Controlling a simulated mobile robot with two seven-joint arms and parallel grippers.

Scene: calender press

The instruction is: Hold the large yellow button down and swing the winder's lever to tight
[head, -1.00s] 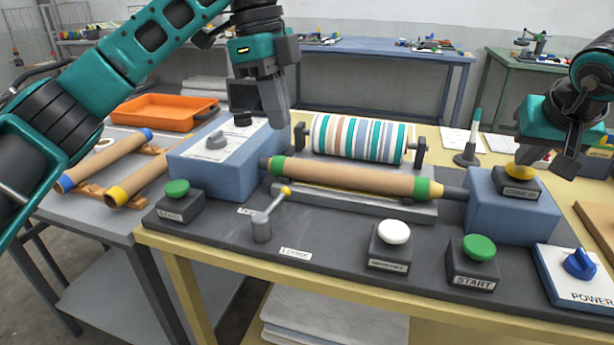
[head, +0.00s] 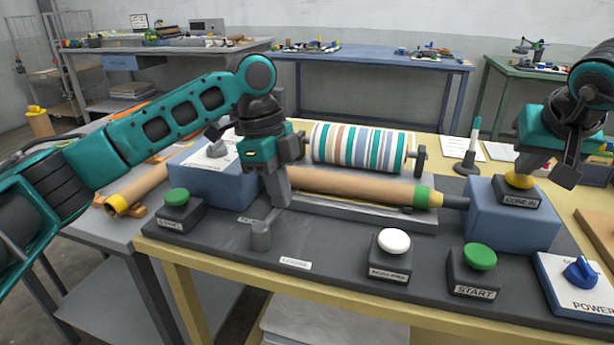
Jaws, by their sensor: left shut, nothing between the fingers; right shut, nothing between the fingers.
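The large yellow button (head: 519,181) sits on the blue box at the right, above a label. My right gripper (head: 524,163) is shut and is right over it, hiding part of its top; I cannot tell how far the button is pressed. The winder's lever (head: 261,236) stands on a grey post on the dark bench top, its arm rising up and right. My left gripper (head: 280,203) is shut and empty, low beside the lever's upper end. It hides the lever's yellow knob; I cannot tell whether they touch. The loose label (head: 295,263) lies in front of the lever.
A white button (head: 394,240), the green start button (head: 480,257) and a blue power knob (head: 581,270) stand to the right.

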